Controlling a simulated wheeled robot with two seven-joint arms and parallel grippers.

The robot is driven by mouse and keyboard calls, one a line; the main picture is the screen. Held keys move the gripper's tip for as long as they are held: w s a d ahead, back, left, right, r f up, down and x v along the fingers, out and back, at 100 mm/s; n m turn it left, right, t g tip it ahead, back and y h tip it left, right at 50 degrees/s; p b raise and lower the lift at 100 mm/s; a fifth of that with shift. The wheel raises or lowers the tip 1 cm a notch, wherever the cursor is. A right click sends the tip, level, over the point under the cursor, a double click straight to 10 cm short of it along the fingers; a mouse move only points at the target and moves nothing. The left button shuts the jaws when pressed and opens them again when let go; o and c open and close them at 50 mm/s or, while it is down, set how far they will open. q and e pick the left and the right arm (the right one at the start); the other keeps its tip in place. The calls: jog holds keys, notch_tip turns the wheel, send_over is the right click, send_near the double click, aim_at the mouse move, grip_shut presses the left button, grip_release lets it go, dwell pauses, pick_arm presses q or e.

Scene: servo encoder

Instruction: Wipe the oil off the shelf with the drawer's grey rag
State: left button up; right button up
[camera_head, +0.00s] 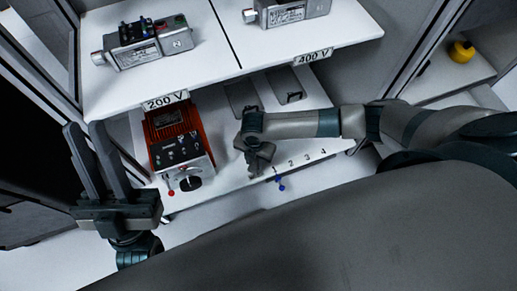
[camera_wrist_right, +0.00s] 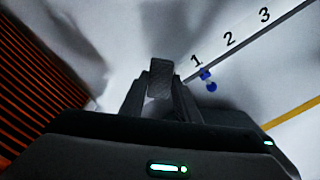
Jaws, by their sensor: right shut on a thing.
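My right gripper (camera_head: 256,168) is low over the white lower shelf (camera_head: 232,182), to the right of the orange device. In the right wrist view its fingers (camera_wrist_right: 160,95) are closed on a small dark grey textured piece (camera_wrist_right: 160,72), which looks like the grey rag. The shelf surface (camera_wrist_right: 135,25) shows soft grey smudges beyond it; I cannot tell oil from shadow. My left gripper (camera_head: 86,140) is raised at the left, its two fingers apart and empty. No drawer can be made out.
The orange-finned device (camera_head: 168,120) stands close left of my right gripper; its fins (camera_wrist_right: 35,85) show in the wrist view. Small blue parts (camera_head: 281,184) are by number 1 at the shelf's edge. Two grey devices (camera_head: 150,42) (camera_head: 285,12) sit on the upper shelf.

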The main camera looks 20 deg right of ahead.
jog(key=shift+r+p, duration=1.25)
jog(key=shift+p, duration=0.1)
jog(key=shift+r, duration=0.15)
jog(key=shift+r+p, duration=0.5)
jog(key=shift+p, duration=0.3)
jog(key=shift+r+p, duration=0.4)
jog(key=shift+p, duration=0.05)
pick_arm(q)
jog(key=w+d+f+g+y, duration=0.1)
jog(key=w+d+f+g, duration=0.1)
jog(key=f+g, duration=0.2)
jog(key=w+d+f+g+y, duration=0.1)
jog(key=f+g, duration=0.4)
jog(key=f, duration=0.5)
jog(key=shift+w+d+n+g+y, duration=0.3)
jog(key=shift+w+d+y, duration=0.1)
jog(key=shift+w+y, duration=0.1)
pick_arm(e)
jog(key=shift+r, duration=0.1)
pick_arm(q)
jog(key=shift+s+f, duration=0.1)
pick_arm(e)
jog(key=shift+r, duration=0.1)
